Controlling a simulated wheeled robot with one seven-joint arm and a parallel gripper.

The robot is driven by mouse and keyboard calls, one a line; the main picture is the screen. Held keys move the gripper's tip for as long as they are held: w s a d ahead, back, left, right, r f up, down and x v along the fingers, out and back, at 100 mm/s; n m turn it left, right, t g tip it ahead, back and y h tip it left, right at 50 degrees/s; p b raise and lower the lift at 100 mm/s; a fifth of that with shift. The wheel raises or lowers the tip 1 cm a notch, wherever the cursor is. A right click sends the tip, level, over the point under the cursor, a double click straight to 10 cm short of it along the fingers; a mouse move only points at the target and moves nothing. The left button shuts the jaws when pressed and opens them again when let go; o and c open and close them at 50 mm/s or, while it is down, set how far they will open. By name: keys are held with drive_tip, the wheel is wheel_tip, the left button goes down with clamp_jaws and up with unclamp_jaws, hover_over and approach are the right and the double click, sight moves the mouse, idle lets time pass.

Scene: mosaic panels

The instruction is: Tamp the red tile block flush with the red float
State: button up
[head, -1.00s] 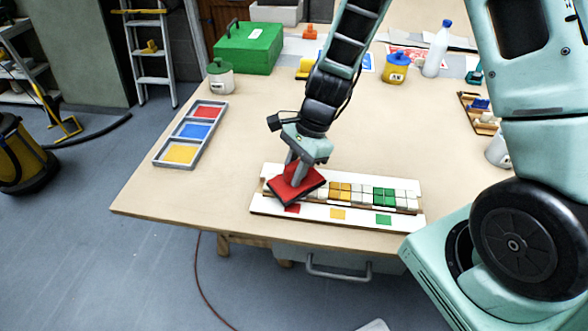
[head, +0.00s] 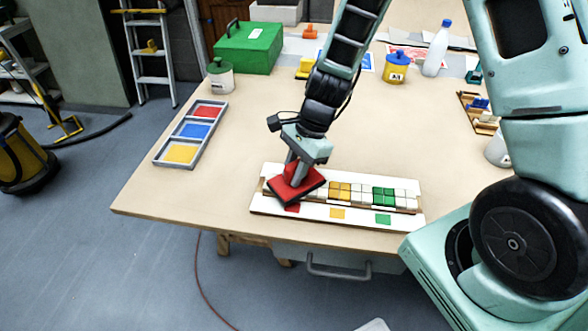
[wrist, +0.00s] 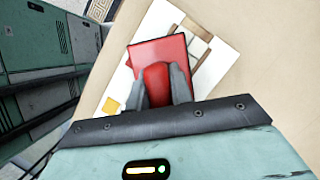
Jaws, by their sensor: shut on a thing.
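My gripper (head: 297,168) is shut on the handle of the red float (head: 308,188). In the wrist view the red float (wrist: 172,58) is a flat red plate with a rounded red handle between my two fingers (wrist: 167,84). The float is over the left end of the mosaic panel (head: 262,206), where it covers that stretch of the tile row. The red tile block is hidden under it. I cannot tell whether the float touches the tiles. A red marker square (head: 292,208) shows partly at the float's lower edge.
The panel also holds yellow tiles (head: 340,191), green tiles (head: 384,196) and whitish tiles. A grey tray (head: 159,160) with red, blue and yellow compartments lies to the left. A green box (head: 247,50), a jar and bottles stand at the back. Tabletop between is clear.

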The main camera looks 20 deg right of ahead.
wheel_tip(320, 180, up, 7)
drive_tip(key=p, duration=0.6)
drive_tip(key=shift+p, duration=0.4)
drive_tip(key=shift+f, duration=0.1)
